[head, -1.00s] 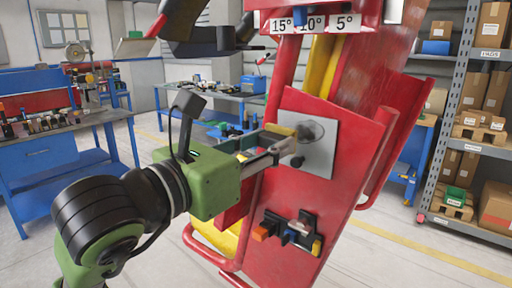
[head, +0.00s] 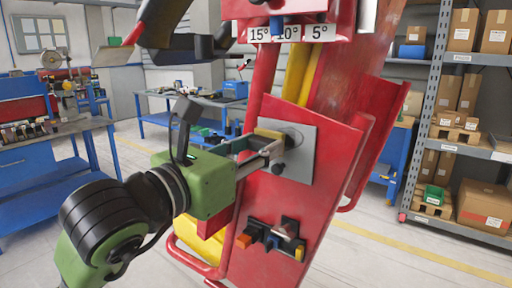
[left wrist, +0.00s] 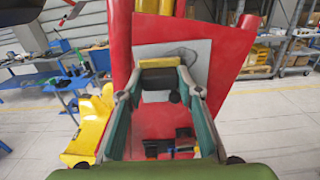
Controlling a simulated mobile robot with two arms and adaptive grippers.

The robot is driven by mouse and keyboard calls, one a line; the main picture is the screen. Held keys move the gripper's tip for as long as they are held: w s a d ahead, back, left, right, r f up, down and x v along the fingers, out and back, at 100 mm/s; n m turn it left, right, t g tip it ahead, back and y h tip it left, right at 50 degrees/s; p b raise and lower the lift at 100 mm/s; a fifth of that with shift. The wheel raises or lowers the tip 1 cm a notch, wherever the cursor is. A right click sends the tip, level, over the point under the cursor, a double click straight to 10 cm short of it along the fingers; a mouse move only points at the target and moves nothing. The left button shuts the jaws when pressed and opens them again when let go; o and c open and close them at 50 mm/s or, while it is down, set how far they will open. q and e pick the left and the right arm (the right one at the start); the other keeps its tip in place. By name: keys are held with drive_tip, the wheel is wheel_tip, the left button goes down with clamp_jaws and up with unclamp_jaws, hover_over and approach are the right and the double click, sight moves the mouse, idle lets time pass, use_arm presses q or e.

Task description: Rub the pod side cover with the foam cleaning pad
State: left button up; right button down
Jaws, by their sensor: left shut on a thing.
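The pod side cover (head: 301,165) is a light grey plate on the red pod, with a dark smudge (head: 295,137) in its upper part. It also shows in the left wrist view (left wrist: 199,78). The foam cleaning pad is yellowish on top (head: 268,133) and dark below in the left wrist view (left wrist: 160,63). My left gripper (head: 272,149) is shut on the pad, one finger at each side, and holds it at the upper left of the cover, beside the smudge. Contact with the plate looks likely but cannot be told for sure. My right gripper is not in view.
A holder with orange, blue and yellow parts (head: 275,238) sits on the red pod below the cover. Red tubular rails (head: 205,264) edge the pod. Blue workbenches (head: 50,165) stand left, a box shelf (head: 470,120) right. The floor between is clear.

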use_arm(q)
drive_tip(key=shift+w+d, duration=0.35)
drive_tip(key=shift+w, duration=0.15)
drive_tip(key=shift+s+d+b, duration=0.9)
drive_tip(key=shift+s+d, duration=0.25)
drive_tip(key=shift+d, duration=0.3)
drive_tip(key=shift+s+d+b, duration=0.4)
drive_tip(key=shift+s+d, duration=0.05)
drive_tip(key=shift+d, duration=0.25)
drive_tip(key=shift+s+d+b, duration=0.35)
drive_tip(key=shift+s+d, duration=0.05)
drive_tip(key=shift+d, duration=0.25)
drive_tip(key=shift+b, duration=0.45)
drive_tip(key=shift+w+a+b, duration=0.6)
drive_tip(key=shift+w+a, duration=0.05)
drive_tip(key=shift+a, duration=0.15)
drive_tip(key=shift+w+a, duration=0.45)
drive_tip(key=shift+a, duration=0.2)
drive_tip(key=shift+w+a+b, duration=0.35)
drive_tip(key=shift+a+b, duration=0.2)
drive_tip(key=shift+b, duration=0.05)
drive_tip(key=shift+w+a+b, duration=0.3)
drive_tip(key=shift+w+a, duration=0.3)
drive_tip(key=shift+a, duration=0.25)
